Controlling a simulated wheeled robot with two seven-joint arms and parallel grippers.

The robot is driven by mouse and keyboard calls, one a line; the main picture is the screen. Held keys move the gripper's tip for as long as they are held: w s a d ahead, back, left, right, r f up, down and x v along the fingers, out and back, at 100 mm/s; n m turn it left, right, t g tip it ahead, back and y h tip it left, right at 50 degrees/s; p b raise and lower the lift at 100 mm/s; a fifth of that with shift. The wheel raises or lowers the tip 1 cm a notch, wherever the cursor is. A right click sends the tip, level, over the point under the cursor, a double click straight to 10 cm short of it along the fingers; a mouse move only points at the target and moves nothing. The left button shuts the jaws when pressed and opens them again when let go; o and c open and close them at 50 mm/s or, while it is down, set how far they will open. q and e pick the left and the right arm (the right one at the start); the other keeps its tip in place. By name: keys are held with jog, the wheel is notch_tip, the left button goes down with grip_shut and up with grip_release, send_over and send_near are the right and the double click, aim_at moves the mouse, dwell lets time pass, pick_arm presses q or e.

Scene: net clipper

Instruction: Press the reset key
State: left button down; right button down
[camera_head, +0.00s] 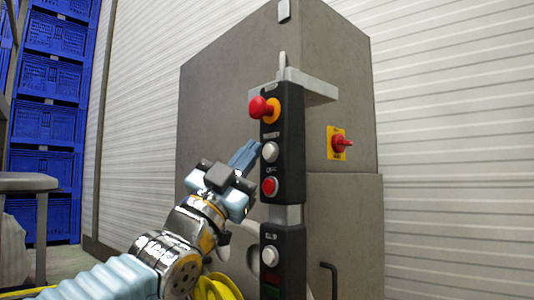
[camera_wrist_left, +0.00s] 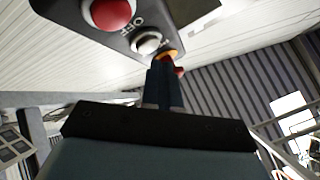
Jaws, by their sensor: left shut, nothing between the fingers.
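A dark control panel (camera_head: 283,125) stands upright on the grey cabinet. It carries a white round button (camera_head: 270,151) whose small label looks like the reset one but is hard to read. A red button (camera_head: 270,187) marked OFF sits below it. My left gripper (camera_head: 254,147) is shut and empty, its blue fingertips just left of the white button. In the left wrist view the fingertips (camera_wrist_left: 162,64) are close by the white button (camera_wrist_left: 147,43), between it and the orange ring. I cannot tell whether they touch the panel. My right gripper is not in view.
A red mushroom knob (camera_head: 262,108) on an orange ring projects at the panel's top. A lower box has another white button (camera_head: 270,257). A red switch on a yellow plate (camera_head: 336,143) is on the cabinet (camera_head: 225,110). Blue crates (camera_head: 48,120) are stacked at left.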

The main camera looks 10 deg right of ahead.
pick_arm(q)
jog(key=s+a+b, duration=0.1)
jog(key=a, duration=0.1)
jog(key=s+a, duration=0.2)
jog(key=shift+b, duration=0.35)
dwell(0.8)
